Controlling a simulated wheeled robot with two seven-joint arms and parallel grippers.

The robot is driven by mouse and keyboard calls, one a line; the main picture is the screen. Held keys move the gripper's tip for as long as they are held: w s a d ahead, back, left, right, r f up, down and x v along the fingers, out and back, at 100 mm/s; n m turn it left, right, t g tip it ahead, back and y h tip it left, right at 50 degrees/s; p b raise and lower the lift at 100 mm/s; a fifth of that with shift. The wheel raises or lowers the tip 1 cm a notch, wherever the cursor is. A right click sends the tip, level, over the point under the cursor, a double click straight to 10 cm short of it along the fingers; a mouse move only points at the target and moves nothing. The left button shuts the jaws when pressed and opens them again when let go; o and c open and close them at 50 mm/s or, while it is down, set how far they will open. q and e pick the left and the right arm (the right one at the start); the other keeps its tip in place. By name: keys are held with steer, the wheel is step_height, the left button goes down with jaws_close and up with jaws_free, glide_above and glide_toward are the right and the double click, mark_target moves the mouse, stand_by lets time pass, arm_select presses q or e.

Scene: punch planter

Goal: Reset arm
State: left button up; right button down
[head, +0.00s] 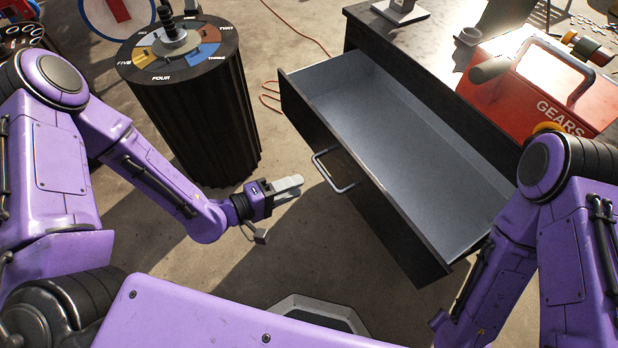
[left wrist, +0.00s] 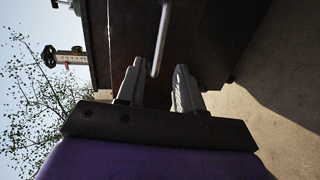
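My left gripper (head: 290,187) is in the middle of the head view, in front of the open drawer and a little left of its metal handle (head: 334,172). In the left wrist view its two fingers (left wrist: 158,85) stand apart with nothing between them. The handle (left wrist: 160,40) shows there just beyond the fingertips, and I see no contact. My left arm reaches in from the left, bent at the elbow. My right arm (head: 560,230) shows at the right edge, folded downward, and its gripper is out of the picture.
The long drawer (head: 400,130) is pulled out and empty, under a dark worktop (head: 440,40). A red box marked GEARS (head: 560,95) stands on the worktop. A black ribbed drum (head: 200,115) with a numbered colored top stands at the left.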

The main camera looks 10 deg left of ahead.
arm_select(q)
steer(key=shift+s+a, duration=0.25)
stand_by(0.4)
steer(key=s+a+f+g+y+p, duration=0.4)
steer(key=s+a+f+y+p, duration=0.15)
steer(key=a+f+y, duration=0.35)
steer(key=s+a+r+m+g+y+p, duration=0.2)
steer(key=s+a, duration=0.5)
steer(key=s, duration=0.5)
steer(key=r+g+y+p, duration=0.1)
steer(key=g+y+p, duration=0.1)
steer(key=y+p, duration=0.1)
steer(key=shift+s+a+y, duration=0.2)
steer(key=shift+s+y, duration=0.1)
steer(key=shift+s, duration=0.05)
